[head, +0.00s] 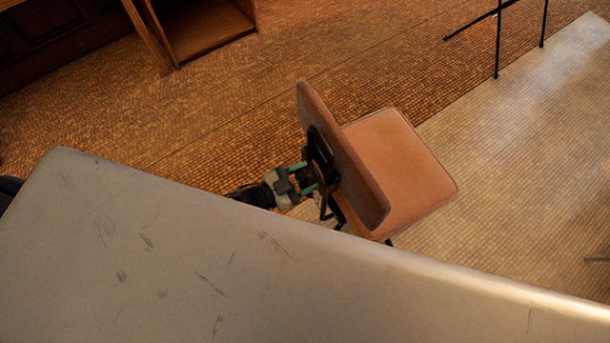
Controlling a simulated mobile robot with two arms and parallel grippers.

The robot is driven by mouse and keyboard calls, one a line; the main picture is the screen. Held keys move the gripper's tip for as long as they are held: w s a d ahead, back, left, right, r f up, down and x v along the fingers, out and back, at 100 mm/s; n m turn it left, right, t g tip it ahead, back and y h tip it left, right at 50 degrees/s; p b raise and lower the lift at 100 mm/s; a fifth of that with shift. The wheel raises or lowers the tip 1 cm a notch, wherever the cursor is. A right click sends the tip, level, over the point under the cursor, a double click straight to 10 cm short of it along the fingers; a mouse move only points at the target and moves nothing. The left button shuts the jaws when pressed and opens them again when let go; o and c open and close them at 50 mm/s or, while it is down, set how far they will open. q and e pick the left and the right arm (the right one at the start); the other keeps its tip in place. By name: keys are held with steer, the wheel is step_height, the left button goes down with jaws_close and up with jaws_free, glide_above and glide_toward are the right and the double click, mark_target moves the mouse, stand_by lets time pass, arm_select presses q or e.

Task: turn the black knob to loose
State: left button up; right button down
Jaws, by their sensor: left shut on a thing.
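A chair with a tan-orange backrest (345,165) and seat (400,165) stands on the floor, its back turned toward my left arm. A black bracket (320,150) is fixed behind the backrest. My left gripper (305,179) reaches in from the left at this bracket, its two green-tipped fingers shut on the black knob (310,177). The knob is small and mostly hidden between the fingers, so its turn position cannot be read. My right gripper is not in view.
A large pale scuffed surface (150,260) fills the foreground and hides most of my left arm. A wooden cabinet (210,35) stands at the upper left. Thin black legs (498,40) stand at the upper right. The tiled floor around the chair is clear.

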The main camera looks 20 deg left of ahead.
arm_select(q)
steer(key=o, duration=0.9)
steer(key=v, duration=1)
steer(key=shift+s+a+b, duration=0.25)
steer(key=shift+a+b, duration=0.05)
steer(key=s+a+f+n+g+y+p, duration=0.1)
steer(key=s+a+f+n+y, duration=0.15)
steer(key=f, duration=0.35)
steer(key=s+a+f+n+g+y, duration=0.2)
steer(key=f+y, duration=0.2)
steer(key=f, duration=0.3)
steer(key=s+a+f+n+g+y+p, duration=0.1)
steer(key=s+a+f+n+y, duration=0.1)
steer(key=s+a+f+y, duration=0.3)
steer(key=s+d+f+n+g, duration=0.1)
steer(key=s+f+g, duration=0.1)
steer(key=s, duration=0.3)
steer(key=s+d+f+n+g+y, duration=0.1)
steer(key=s+d+f+g, duration=0.1)
steer(key=s+f+g, duration=0.1)
steer(key=s+d+f+n+g, duration=0.1)
steer(key=s+f, duration=0.3)
steer(key=s, duration=0.4)
steer(key=shift+d+f+g+p, duration=0.15)
steer(key=shift+d+g+p, duration=0.2)
steer(key=shift+g, duration=0.55)
